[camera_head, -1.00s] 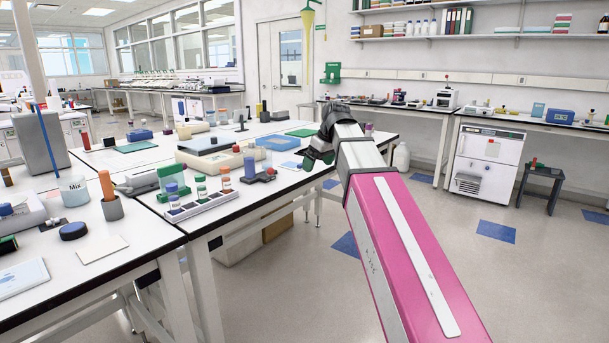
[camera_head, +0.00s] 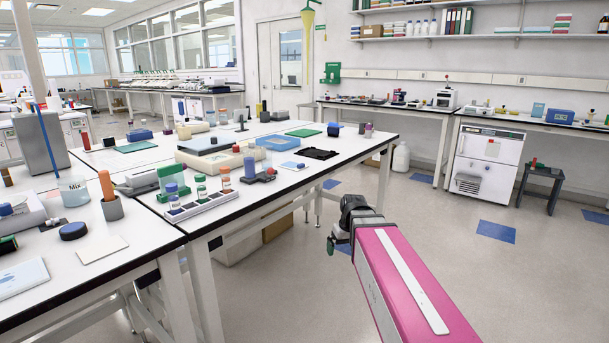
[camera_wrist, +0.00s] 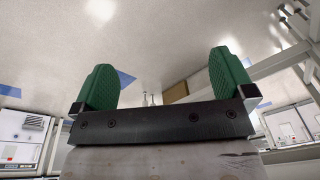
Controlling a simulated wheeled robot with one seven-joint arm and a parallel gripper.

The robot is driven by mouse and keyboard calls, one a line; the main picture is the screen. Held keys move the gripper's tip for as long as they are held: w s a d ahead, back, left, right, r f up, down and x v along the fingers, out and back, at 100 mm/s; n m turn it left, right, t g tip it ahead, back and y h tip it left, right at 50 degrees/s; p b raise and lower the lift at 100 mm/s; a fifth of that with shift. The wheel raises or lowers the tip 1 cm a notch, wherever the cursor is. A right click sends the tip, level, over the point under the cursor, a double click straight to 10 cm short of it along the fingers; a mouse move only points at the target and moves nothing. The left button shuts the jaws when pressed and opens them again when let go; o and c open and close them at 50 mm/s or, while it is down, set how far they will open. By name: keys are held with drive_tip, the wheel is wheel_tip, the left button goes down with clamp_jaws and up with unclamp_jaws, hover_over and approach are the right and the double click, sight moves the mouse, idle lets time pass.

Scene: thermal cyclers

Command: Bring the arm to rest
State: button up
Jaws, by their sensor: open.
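My gripper (camera_wrist: 166,82) shows in the wrist view with its two green fingers wide apart and nothing between them. In the head view the end of my arm, with a bit of the green gripper (camera_head: 331,245), hangs over the floor to the right of the white bench (camera_head: 225,212). It is below the bench top and apart from the bench's edge. My pink arm link runs from the lower right up to a dark joint. Most of the gripper is hidden in the head view.
The bench carries a rack with several capped bottles (camera_head: 200,190), a blue tray (camera_head: 278,143) and a black flat holder (camera_head: 318,153) near its right edge. A white cabinet unit (camera_head: 487,160) and a small dark stool (camera_head: 541,172) stand at the back right. The floor (camera_head: 520,280) at right is clear.

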drive_tip(key=s+d+f+m, duration=0.1)
drive_tip(key=s+d+f, duration=0.1)
drive_tip(key=s+f, duration=0.3)
drive_tip(key=s+d+f+m+g+h, duration=0.1)
drive_tip(key=s+d+f+m, duration=0.1)
drive_tip(key=f, duration=0.7)
drive_tip(key=s+d, duration=0.1)
drive_tip(key=s, duration=0.1)
drive_tip(key=shift+s, duration=0.35)
